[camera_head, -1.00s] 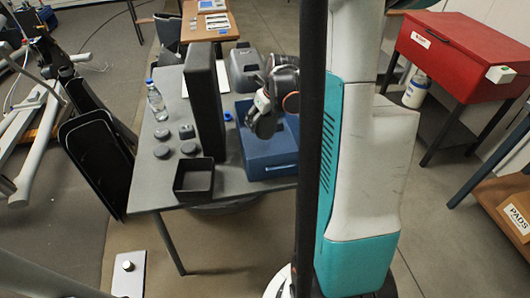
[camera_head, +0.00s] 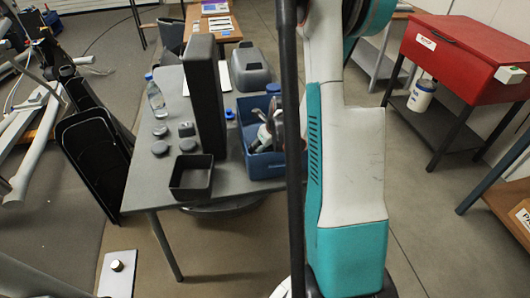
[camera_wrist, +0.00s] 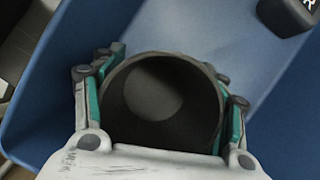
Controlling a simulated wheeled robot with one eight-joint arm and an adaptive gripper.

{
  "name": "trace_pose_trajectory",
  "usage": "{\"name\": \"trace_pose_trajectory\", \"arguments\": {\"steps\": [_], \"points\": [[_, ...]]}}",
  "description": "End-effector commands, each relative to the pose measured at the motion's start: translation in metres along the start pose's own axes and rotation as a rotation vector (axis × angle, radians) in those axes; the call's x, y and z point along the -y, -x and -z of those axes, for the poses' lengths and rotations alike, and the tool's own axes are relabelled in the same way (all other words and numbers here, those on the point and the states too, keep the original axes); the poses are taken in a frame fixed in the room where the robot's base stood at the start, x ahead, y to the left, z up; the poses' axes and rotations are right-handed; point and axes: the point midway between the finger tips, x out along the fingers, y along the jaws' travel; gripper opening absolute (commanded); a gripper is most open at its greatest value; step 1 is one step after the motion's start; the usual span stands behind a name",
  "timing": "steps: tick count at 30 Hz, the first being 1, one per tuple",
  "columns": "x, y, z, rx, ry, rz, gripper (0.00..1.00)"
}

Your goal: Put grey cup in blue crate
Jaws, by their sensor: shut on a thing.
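The blue crate (camera_head: 264,167) stands at the right side of the grey table. My gripper (camera_head: 268,137) is lowered at the crate's opening, partly hidden behind my arm. In the wrist view, my gripper (camera_wrist: 162,80) is shut around the sides of the grey cup (camera_wrist: 160,115), whose round mouth faces the camera. The blue walls and floor of the crate (camera_wrist: 215,35) surround the cup there. I cannot tell whether the cup touches the crate floor. In the head view the cup is not clearly made out.
A tall dark box (camera_head: 204,95) stands left of the crate, with a black open tray (camera_head: 190,190) in front. A grey bin (camera_head: 250,72) stands behind. A dark object (camera_wrist: 286,14) shows in the wrist view.

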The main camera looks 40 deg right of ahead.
Motion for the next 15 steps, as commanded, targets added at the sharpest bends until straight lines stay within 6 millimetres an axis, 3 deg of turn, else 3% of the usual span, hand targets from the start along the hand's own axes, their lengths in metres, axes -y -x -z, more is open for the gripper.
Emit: {"name": "trace_pose_trajectory", "arguments": {"steps": [10,11,12,15], "points": [[0.0000,-0.0030,0.0013,0.000,0.000,0.000,0.18],[0.0000,-0.0029,0.0012,0.000,0.000,0.000,0.71],[0.0000,-0.0028,0.0012,0.000,0.000,0.000,0.77],[0.0000,-0.0028,0.0012,0.000,0.000,0.000,0.77]]}}
